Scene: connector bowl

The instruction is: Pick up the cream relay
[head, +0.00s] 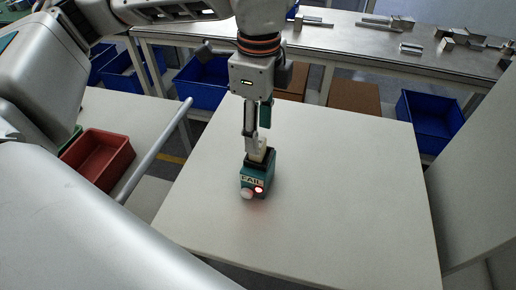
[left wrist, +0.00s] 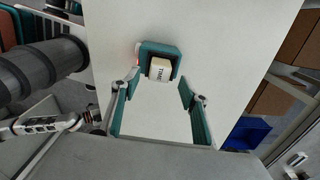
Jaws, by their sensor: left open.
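The cream relay (left wrist: 159,69) sits on a teal tester block and carries dark lettering in the left wrist view. In the head view the relay (head: 259,154) shows just below my left gripper. The teal tester block (head: 258,175) stands on the white table, with a "FAIL" label, a lit red lamp and a white lamp on its front. My left gripper (head: 257,138) points down over the block. Its fingers, also in the left wrist view (left wrist: 158,98), are open and apart, with nothing held. I cannot tell whether a finger touches the relay. My right gripper is not in view.
The white table (head: 330,190) is otherwise clear around the block. A red bin (head: 98,158) stands on a side table at left. Blue bins (head: 428,120) and brown boxes (head: 353,97) lie beyond the table's far edge, under a bench (head: 340,40) with metal parts.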

